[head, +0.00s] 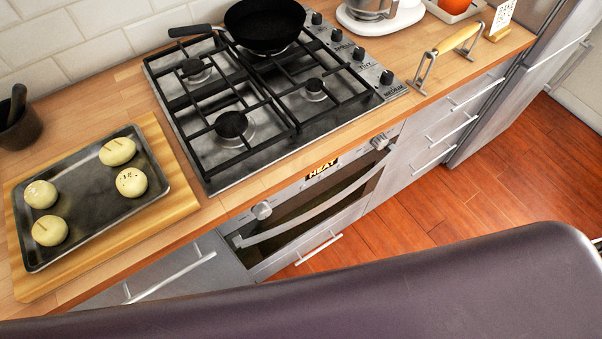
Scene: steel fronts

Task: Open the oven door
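The oven (290,190) is built in below the counter, under the gas hob. Its door has a dark glass window (327,207) and looks closed. The curved steel door handle (309,216) runs along the front of the door. Above it are two knobs and a display reading "HEAT" (322,169). Neither gripper is in the head view. A large dark purple-grey surface, probably part of my own body, fills the bottom of the picture and hides what lies below it.
A gas hob (296,128) with a black pan (264,24) stands on the wooden counter. A baking tray (80,247) with several pale buns lies on a board at left. Steel drawers (430,137) flank the oven. Reddish wooden floor (490,185) at right is clear.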

